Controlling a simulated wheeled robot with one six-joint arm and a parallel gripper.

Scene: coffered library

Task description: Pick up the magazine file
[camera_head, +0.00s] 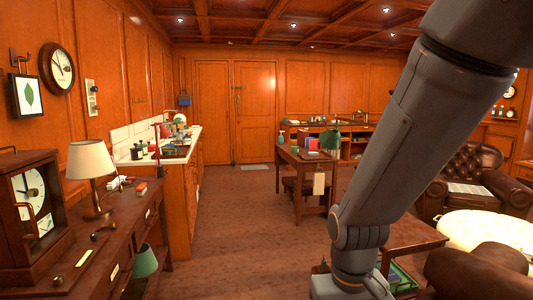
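I cannot make out a magazine file for certain in the head view. Small red and blue upright items (312,145) stand on a wooden table (290,157) in the middle distance, too small to identify. My grey arm crosses the right half of the view and hides part of the room behind it. My gripper is outside the view, so its state and anything in it are hidden.
A wooden side table with a lamp (91,160) and a clock case (33,198) stands at the near left. A long counter (187,150) runs behind it. Leather armchairs (478,170) and a cream round ottoman (490,228) stand at right. The central floor (240,225) is clear.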

